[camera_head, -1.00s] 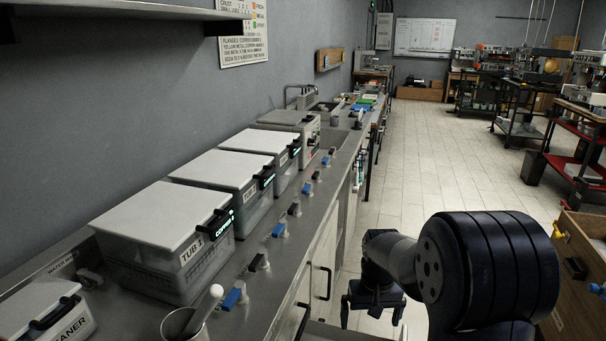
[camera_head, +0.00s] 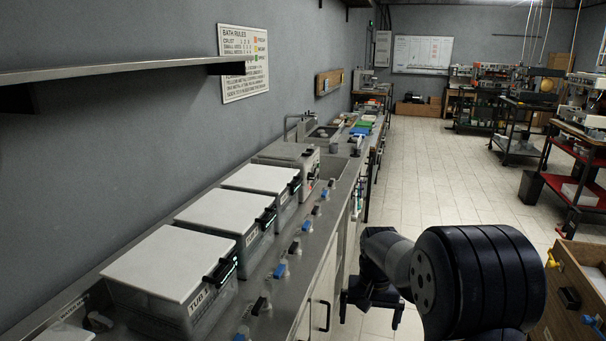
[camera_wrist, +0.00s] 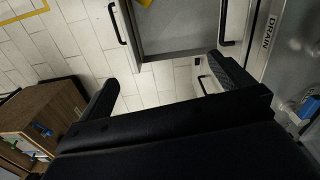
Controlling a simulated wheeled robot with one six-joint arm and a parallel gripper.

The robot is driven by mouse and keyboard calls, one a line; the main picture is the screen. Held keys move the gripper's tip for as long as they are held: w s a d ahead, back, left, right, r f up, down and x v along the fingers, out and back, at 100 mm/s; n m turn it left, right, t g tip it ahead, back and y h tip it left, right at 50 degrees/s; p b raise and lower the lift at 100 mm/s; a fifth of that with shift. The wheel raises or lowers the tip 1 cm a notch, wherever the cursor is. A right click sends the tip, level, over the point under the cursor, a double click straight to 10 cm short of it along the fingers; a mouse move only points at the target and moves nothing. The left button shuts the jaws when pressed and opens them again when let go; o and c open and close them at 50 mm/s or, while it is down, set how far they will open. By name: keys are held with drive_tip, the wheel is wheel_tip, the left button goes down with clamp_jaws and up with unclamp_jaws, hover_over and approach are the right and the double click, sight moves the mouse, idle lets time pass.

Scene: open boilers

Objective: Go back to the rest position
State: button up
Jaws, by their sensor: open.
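My gripper (camera_head: 371,311) hangs at the lower middle of the head view, beside the bench front and over the floor. In the wrist view the two dark fingers of my gripper (camera_wrist: 165,90) stand wide apart with nothing between them. Floor tiles and a grey drawer or cabinet panel (camera_wrist: 175,28) with a dark handle show beyond them. The tubs with white lids (camera_head: 168,262) stand closed in a row on the bench at left, clear of my gripper.
The steel bench (camera_head: 318,250) runs along the left wall, with blue and black valve handles along its edge. A wooden drawer unit (camera_head: 568,300) stands close at right. The tiled floor aisle (camera_head: 430,160) is open ahead. A shelf (camera_head: 120,72) juts from the wall at upper left.

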drive_tip(key=shift+m, duration=0.6)
drive_tip(key=shift+w+r+p, duration=0.2)
drive_tip(key=shift+r+p, duration=0.45)
drive_tip(key=shift+r, duration=0.25)
drive_tip(key=shift+w+r+p, duration=0.25)
drive_tip(key=shift+r+p, duration=0.4)
drive_tip(key=shift+r, duration=0.3)
drive_tip(key=shift+w+r+p, duration=0.2)
drive_tip(key=shift+r+p, duration=0.45)
drive_tip(key=shift+r, duration=0.25)
